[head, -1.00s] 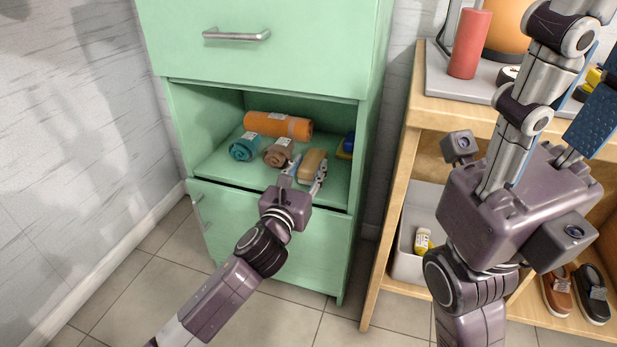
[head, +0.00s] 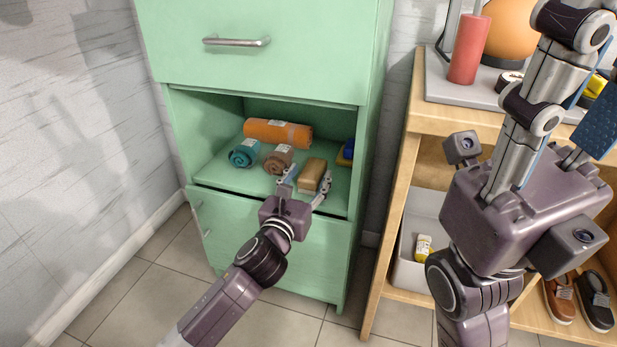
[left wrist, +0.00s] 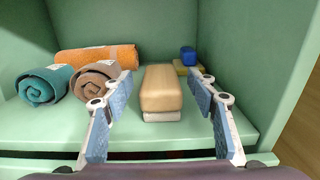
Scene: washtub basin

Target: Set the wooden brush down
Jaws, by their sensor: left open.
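The wooden brush (head: 312,175) is a tan block with a pale underside. It lies on the floor of the green cabinet's open shelf (head: 225,178), near the front edge. In the left wrist view, the brush (left wrist: 161,90) stands between my left gripper's fingers with a gap on both sides. My left gripper (head: 305,184) is open and empty, with its fingertips just over the shelf's front. My right gripper (head: 560,90) is at the upper right, its fingers apart and nothing visible between them. Its fingertips are partly cut off.
An orange rolled towel (head: 278,133), a teal one (head: 244,152) and a brown one (head: 278,158) lie left of the brush. A blue and yellow item (head: 346,152) is at the right wall. A wooden rack (head: 392,215) stands to the right.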

